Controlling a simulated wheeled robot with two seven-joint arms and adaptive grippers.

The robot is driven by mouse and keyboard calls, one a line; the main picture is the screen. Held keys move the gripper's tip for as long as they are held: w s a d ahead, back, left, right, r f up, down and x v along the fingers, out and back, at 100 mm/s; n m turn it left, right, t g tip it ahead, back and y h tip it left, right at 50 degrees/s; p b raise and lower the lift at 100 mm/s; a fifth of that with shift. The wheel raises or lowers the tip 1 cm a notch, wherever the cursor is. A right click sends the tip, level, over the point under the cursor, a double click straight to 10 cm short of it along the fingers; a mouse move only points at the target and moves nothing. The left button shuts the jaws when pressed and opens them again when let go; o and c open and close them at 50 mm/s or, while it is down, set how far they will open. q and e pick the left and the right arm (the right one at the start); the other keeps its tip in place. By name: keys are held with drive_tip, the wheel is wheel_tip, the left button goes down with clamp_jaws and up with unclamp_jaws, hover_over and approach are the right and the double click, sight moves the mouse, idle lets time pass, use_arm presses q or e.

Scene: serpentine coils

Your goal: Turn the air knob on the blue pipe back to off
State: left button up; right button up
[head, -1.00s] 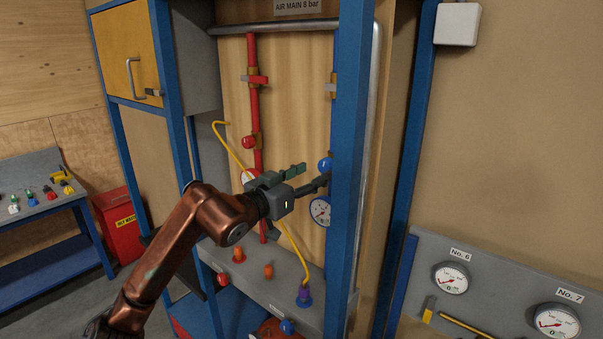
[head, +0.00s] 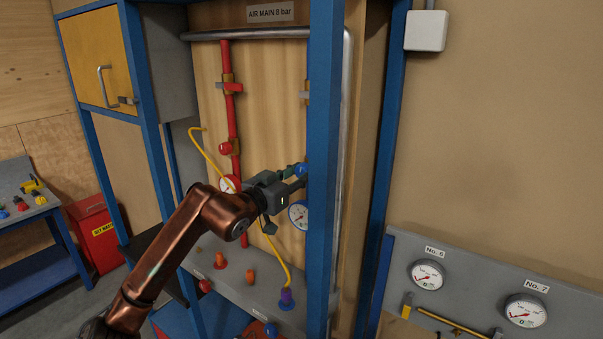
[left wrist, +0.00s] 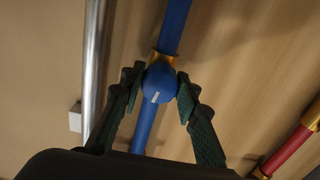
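The blue pipe (left wrist: 174,28) runs down the wooden back panel. Its round blue air knob (left wrist: 160,82) shows in the left wrist view with a short white mark lying roughly along the pipe. In the head view the knob (head: 301,169) is partly hidden by my gripper and the blue frame post. My left gripper (head: 292,172) is at the knob. In the left wrist view its green fingers (left wrist: 159,90) stand apart, one on each side of the knob. I cannot tell whether they touch it. My right gripper is not in view.
A blue frame post (head: 323,150) stands just right of the knob. A pressure gauge (head: 298,214) sits below it. A grey ledge with several coloured fittings (head: 235,283) lies below.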

use_arm(q)
clamp_jaws()
drive_tip(key=shift+n+b, duration=0.45)
drive_tip(key=shift+n, duration=0.75)
drive_tip(key=o, duration=0.7)
unclamp_jaws()
drive_tip(key=shift+s+a, duration=0.1)
